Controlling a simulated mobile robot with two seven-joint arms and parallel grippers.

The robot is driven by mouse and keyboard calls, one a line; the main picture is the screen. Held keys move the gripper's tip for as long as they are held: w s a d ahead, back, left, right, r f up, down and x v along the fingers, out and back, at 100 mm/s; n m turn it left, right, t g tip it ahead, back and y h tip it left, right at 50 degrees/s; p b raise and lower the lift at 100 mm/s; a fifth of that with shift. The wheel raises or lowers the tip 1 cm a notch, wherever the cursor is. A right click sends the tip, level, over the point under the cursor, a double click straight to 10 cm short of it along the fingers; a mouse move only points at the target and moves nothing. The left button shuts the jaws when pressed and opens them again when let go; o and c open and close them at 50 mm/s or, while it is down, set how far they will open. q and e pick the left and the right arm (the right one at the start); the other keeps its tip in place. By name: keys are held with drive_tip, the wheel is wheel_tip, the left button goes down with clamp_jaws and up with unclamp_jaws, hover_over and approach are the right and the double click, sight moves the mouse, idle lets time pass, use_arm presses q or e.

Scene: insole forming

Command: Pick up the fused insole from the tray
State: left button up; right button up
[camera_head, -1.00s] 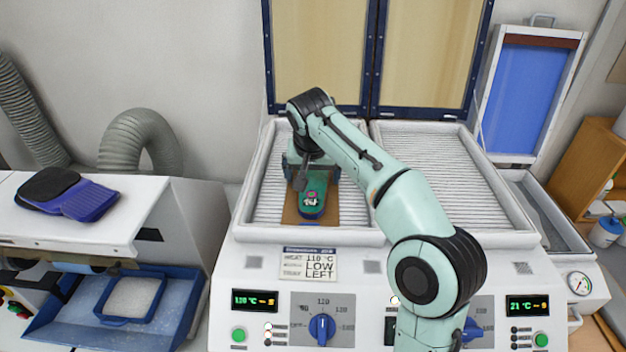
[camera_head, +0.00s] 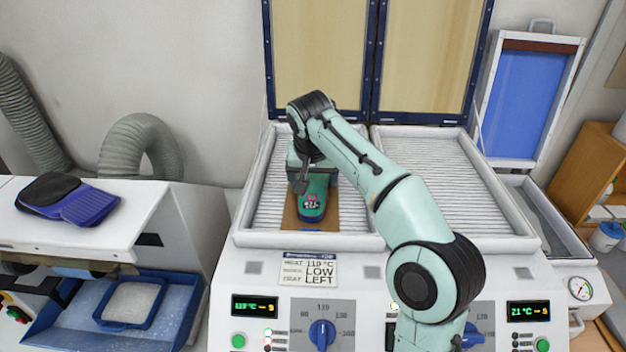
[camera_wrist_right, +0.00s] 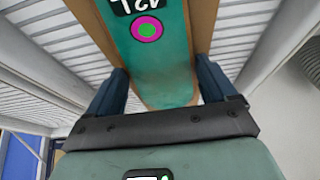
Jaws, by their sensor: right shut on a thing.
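The fused insole (camera_head: 313,204) is green on top with a dark blue edge, and carries a printed label and a pink ring mark. It lies on a brown board in the left ribbed tray (camera_head: 268,213) of the white machine. My right gripper (camera_head: 313,180) is over the insole's far part, its fingers on either side. In the right wrist view the insole (camera_wrist_right: 150,65) runs between the two dark blue fingers of the gripper (camera_wrist_right: 160,88), which is shut on it. The arm hides part of the tray. My left gripper is not in view.
The right ribbed tray (camera_head: 455,180) is empty. Raised lid panels (camera_head: 320,55) stand behind the trays.

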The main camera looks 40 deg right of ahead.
wheel_tip(320, 180, up, 7)
drive_tip(key=shift+r, duration=1.2)
